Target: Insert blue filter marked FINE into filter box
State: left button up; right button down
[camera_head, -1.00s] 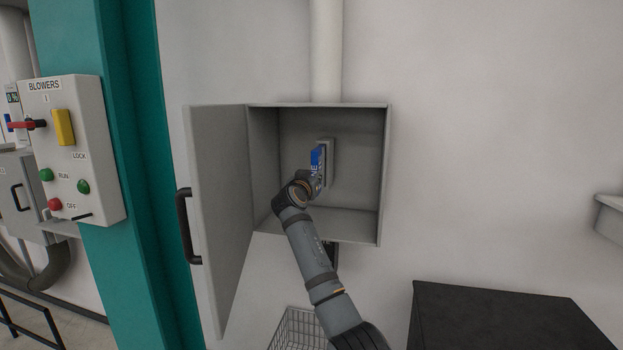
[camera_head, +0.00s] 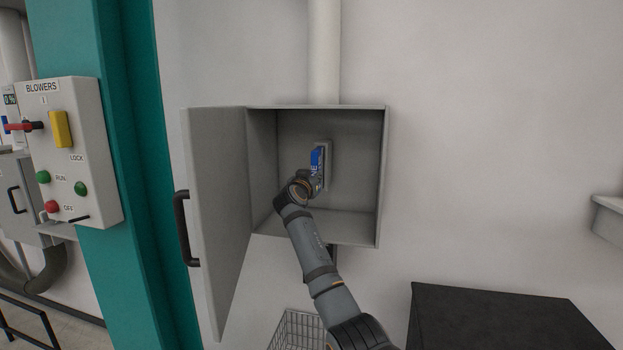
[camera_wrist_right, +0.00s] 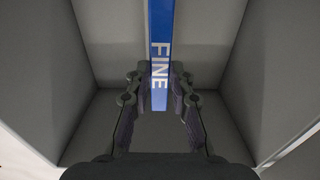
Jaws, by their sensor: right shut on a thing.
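The blue filter (camera_head: 317,158) with white lettering is at the frame on the back wall inside the open grey filter box (camera_head: 355,110). In the right wrist view the filter (camera_wrist_right: 161,30) reads FINE and stands between the fingers. My right gripper (camera_wrist_right: 160,80) is shut on its lower part. In the head view my right wrist hides the fingers and the filter's lower end. The slot frame (camera_head: 327,165) shows around the filter's right side. I cannot tell how deep the filter sits in it. My left gripper is not in view.
The box door (camera_head: 215,200) stands open to the left, with a black handle (camera_head: 182,228). A blowers panel (camera_head: 70,150) is at the far left. A wire basket (camera_head: 297,330) is below, and a black-topped surface (camera_head: 500,320) is at lower right.

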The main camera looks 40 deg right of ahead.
jog(key=shift+w+d, duration=0.25)
jog(key=shift+d, duration=0.1)
jog(key=c, duration=1.1)
grip_release()
jog(key=b+v, duration=0.2)
jog(key=v, duration=0.3)
